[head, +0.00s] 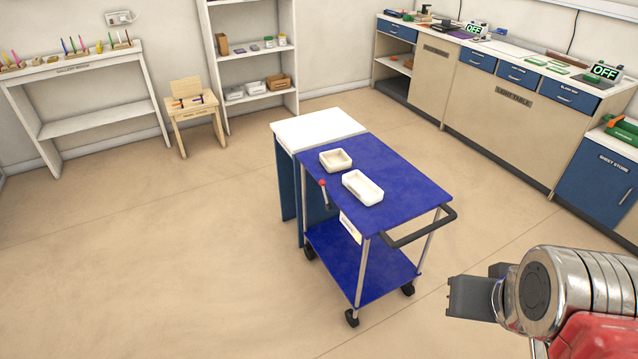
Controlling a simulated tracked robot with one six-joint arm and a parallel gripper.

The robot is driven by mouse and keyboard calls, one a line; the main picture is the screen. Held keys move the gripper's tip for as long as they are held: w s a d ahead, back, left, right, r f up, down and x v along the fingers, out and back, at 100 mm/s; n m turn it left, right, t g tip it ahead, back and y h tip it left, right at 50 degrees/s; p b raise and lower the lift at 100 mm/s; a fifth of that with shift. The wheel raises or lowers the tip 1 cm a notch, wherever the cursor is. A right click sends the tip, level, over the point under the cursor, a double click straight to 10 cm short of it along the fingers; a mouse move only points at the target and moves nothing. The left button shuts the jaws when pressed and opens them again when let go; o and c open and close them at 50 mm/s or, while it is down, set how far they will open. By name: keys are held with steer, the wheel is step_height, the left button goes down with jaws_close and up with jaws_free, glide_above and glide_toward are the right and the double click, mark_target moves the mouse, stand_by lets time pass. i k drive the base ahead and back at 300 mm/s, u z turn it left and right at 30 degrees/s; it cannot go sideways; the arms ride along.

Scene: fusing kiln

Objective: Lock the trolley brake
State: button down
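The blue trolley (412,182) stands near the middle of the floor in the head view. It has two blue shelves, a dark push handle (422,229) at its near right end and dark castors. A dark lever with a red knob (323,184) sticks up at its left side; I take it for the brake lever. Whether the brake is locked cannot be told. My gripper (468,298) is at the lower right, apart from the trolley and lever. Its fingers show as a grey block, and any gap between them is not clear.
Two cream trays, one squarish (336,160) and one longer (363,187), sit on the trolley top. A white-topped blue stand (312,128) is at its far end. Counters (510,100) line the right wall. Floor to the trolley's left is clear.

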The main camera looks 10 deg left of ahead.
mark_target(328, 206)
steer(key=u, duration=0.4)
steer(key=i, duration=0.55)
steer(key=u, duration=0.9)
steer(key=i, duration=0.55)
steer(key=u, duration=0.5)
steer(key=i, duration=1.5)
steer(key=z, duration=0.5)
steer(key=i, duration=0.8)
steer(key=z, duration=0.35)
